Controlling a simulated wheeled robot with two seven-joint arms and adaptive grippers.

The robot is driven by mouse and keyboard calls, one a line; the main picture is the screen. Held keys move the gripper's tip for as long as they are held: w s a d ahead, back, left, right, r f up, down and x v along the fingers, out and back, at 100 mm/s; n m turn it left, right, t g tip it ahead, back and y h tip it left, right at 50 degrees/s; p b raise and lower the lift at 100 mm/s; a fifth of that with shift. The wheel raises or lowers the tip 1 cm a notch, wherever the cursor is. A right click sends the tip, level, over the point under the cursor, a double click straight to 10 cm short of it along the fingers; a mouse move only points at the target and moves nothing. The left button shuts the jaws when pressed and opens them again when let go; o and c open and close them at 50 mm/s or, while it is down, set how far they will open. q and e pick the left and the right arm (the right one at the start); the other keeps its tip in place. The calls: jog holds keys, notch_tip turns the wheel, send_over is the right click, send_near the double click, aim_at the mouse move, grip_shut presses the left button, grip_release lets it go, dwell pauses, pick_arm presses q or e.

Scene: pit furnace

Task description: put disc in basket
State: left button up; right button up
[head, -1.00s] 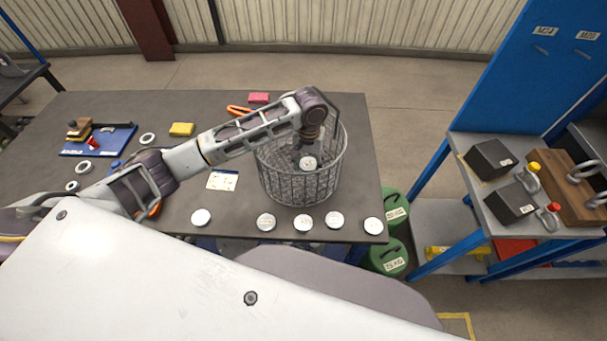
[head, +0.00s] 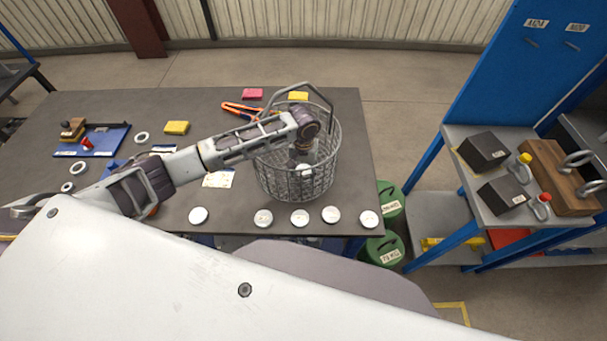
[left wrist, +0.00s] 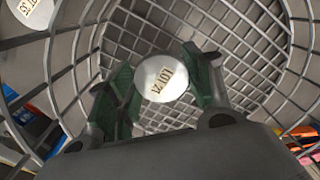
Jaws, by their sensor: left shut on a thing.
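A round wire basket (head: 272,180) with a raised handle stands on the grey table, right of its middle. My left gripper (head: 303,160) reaches down inside the basket from above. In the left wrist view its fingers (left wrist: 160,92) are shut on a pale, labelled disc (left wrist: 162,78), with the basket's mesh wall and floor around it. The held disc shows small in the head view (head: 304,169). Several more white discs, such as one at the left end (head: 198,215), lie in a row along the table's front edge. My right gripper is not in view.
A yellow block (head: 176,128), a pink block (head: 252,94) and orange-handled pliers (head: 240,110) lie behind and left of the basket. A blue tray (head: 105,140) is at far left. Green canisters (head: 382,248) stand right of the table, beside a blue-framed bench (head: 475,200).

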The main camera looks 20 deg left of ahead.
pick_arm(q)
jog(key=shift+f, duration=1.5)
jog(key=shift+f, duration=0.1)
jog(key=o, duration=1.3)
jog(key=shift+r+b, duration=0.7)
jog(key=shift+r, duration=5.4)
